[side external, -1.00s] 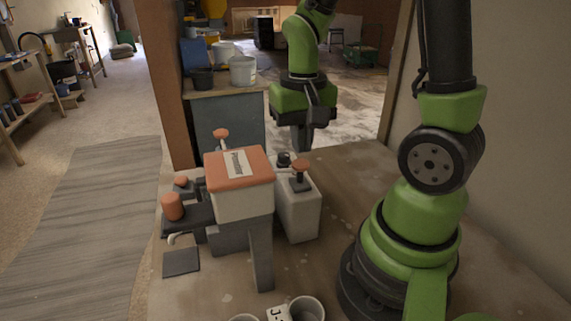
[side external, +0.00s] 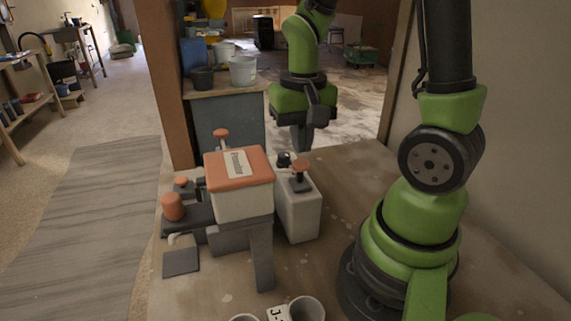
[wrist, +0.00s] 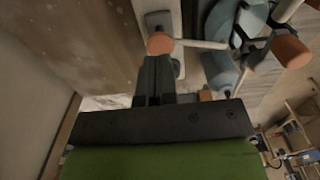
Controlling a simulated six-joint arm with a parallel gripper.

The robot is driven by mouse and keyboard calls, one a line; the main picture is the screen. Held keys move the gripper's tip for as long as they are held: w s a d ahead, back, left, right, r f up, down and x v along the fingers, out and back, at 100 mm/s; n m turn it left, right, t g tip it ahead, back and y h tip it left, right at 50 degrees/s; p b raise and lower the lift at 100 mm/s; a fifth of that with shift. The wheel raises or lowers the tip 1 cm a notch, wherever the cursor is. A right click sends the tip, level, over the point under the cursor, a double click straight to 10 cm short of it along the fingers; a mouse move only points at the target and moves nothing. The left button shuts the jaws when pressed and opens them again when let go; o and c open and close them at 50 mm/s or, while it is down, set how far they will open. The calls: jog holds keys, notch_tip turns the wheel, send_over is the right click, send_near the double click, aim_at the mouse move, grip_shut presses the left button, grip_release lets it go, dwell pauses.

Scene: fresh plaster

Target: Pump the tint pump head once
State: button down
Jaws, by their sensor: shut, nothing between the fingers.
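The likely tint pump head is an orange-brown knob (side external: 301,165) on a dark collar, on top of a pale canister (side external: 299,212) standing on the bench. In the wrist view an orange knob (wrist: 160,43) with a pale spout shows just beyond my fingertips. My gripper (side external: 302,146) points down, shut and empty, above and behind the canister in the side view. Its fingers also show in the wrist view (wrist: 154,62). A gap or contact between fingertips and knob cannot be told.
An orange-topped box machine (side external: 240,180) with a label stands left of the canister, with other orange knobs (side external: 172,207) around it. White mugs (side external: 305,309) are at the front edge. The bench (side external: 350,170) is clear right of the canister.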

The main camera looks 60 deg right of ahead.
aim_at(300, 162)
jog(key=shift+f, duration=1.75)
jog(key=shift+r, duration=1.75)
notch_tip(300, 162, up, 6)
